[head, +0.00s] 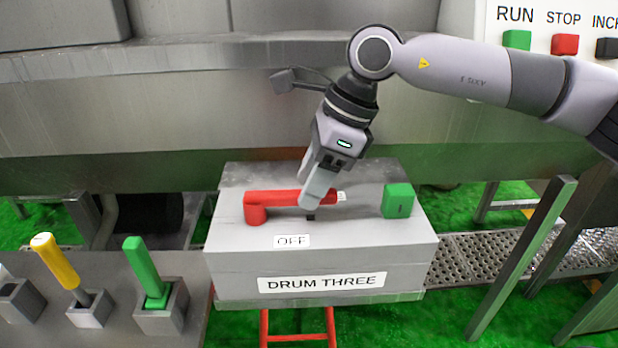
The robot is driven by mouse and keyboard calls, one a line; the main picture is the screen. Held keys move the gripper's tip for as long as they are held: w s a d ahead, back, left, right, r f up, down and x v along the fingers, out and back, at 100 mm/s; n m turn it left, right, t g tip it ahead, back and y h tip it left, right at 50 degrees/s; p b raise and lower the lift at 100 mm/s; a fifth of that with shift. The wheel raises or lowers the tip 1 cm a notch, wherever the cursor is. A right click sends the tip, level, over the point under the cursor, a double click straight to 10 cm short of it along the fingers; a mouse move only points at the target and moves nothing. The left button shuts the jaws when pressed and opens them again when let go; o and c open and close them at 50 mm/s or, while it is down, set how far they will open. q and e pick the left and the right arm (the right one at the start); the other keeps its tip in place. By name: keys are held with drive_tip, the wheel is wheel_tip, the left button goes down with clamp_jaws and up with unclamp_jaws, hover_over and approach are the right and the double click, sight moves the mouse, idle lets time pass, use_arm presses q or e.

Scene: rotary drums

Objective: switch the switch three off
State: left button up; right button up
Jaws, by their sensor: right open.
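The switch box labelled DRUM THREE (322,282) stands in the middle of the head view. On its top lies a red switch handle (272,198), its thick pivot end at the left and its bar running to the right. An OFF label (292,241) sits on the box in front of the handle. A green block (398,201) is at the right end of the top. My right gripper (312,203) reaches down from above, its fingers at the right part of the red bar and covering some of it. It is open; whether it touches the bar I cannot tell. My left gripper is out of view.
A green lever (146,268) and a yellow lever (58,262) stand in grey sockets at the lower left. A panel with RUN, STOP and INCH buttons (565,44) is at the upper right. A large metal drum structure (150,105) fills the back.

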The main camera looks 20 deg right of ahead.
drive_tip(key=shift+a+f, duration=0.2)
drive_tip(key=shift+f, duration=0.25)
clamp_jaws()
